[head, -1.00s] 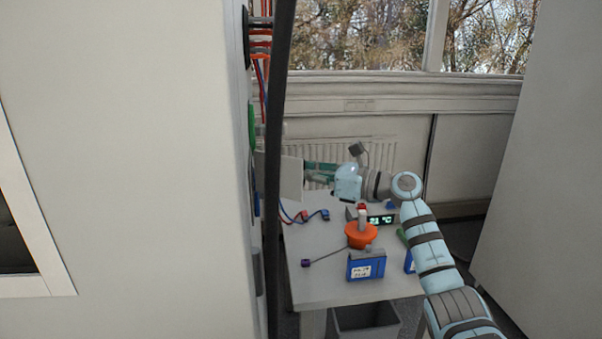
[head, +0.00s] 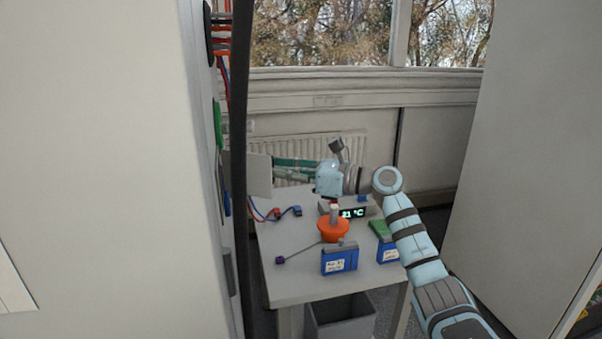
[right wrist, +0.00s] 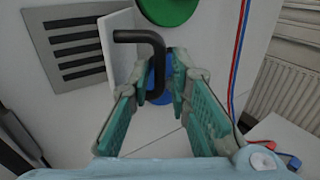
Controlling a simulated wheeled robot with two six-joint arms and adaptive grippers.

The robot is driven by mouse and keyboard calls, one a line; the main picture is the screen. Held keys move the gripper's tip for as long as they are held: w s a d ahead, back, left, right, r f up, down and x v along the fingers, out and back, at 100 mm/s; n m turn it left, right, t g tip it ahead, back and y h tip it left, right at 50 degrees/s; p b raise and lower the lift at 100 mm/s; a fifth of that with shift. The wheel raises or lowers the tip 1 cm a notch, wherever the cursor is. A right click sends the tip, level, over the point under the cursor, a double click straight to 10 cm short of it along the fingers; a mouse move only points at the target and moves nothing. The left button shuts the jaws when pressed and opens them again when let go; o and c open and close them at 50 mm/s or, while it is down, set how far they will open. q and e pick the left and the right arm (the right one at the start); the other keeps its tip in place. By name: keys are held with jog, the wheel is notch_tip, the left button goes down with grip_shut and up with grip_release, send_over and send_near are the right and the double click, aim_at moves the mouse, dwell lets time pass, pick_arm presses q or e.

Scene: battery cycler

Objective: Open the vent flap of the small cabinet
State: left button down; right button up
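The vent flap (right wrist: 118,48) is a thin white panel in the right wrist view, standing out from the wall beside a dark slotted grille (right wrist: 75,48). A white panel that looks like the same flap (head: 258,175) sticks out past the cabinet's edge (head: 195,200) in the head view. My right gripper (right wrist: 163,76) is open, its teal fingers on both sides of the lower part of a black bent bar (right wrist: 157,62). I cannot tell whether they touch it. In the head view, my right gripper (head: 280,163) points left, close to the panel. My left gripper is out of view.
A green disc (right wrist: 168,8) and a blue disc (right wrist: 161,88) are near the bar. Red and blue cables (right wrist: 240,50) hang at right. A table (head: 295,285) holds an orange object (head: 333,230), blue boxes (head: 340,259) and a display (head: 351,212). A bin (head: 340,315) stands below.

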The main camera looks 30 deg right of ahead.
jog(key=v, duration=0.9)
jog(key=shift+d, duration=0.1)
